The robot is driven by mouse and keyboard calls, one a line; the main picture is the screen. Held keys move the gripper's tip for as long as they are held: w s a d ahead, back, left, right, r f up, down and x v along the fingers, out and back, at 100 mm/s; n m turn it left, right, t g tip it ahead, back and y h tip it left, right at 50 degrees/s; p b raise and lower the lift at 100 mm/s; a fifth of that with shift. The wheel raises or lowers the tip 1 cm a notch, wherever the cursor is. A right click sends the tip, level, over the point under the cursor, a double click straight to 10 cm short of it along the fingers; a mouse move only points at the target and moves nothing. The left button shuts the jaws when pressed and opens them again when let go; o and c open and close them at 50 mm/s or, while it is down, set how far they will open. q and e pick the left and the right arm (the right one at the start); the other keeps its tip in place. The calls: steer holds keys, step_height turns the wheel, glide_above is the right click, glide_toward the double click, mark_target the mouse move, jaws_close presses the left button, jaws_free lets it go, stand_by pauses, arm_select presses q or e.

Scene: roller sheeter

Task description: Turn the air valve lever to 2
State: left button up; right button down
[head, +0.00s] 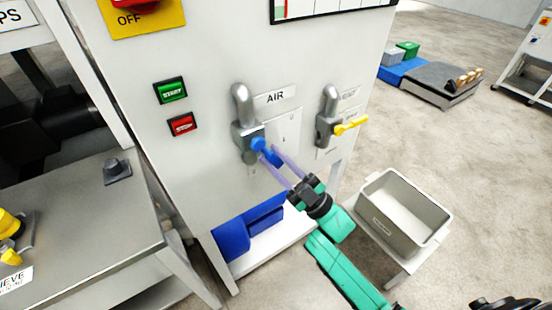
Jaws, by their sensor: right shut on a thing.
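The air valve (246,140) is a grey pipe fitting on the white cabinet front, beside a label reading AIR (275,97). Its blue lever (268,151) points right and slightly down from the valve body. My right gripper (270,154) reaches up from the lower right. Its two pale purple fingers are shut on the blue lever. The fingers hide part of the lever and part of the scale plate (288,128) beside it. The number marks are too small to read. My left gripper is not in view.
A second valve (326,124) with a yellow lever (350,125) is close on the right. A green start button (171,90) and a red button (183,124) are on the left. A grey bin (420,205) stands at lower right. A metal table (75,215) is at left.

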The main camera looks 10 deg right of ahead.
steer(key=c, duration=0.7)
jaws_free()
steer(key=shift+o, duration=0.2)
steer(key=b+v, duration=0.4)
steer(key=v, duration=1)
steer(key=shift+s+d, duration=0.2)
steer(key=shift+f, duration=0.15)
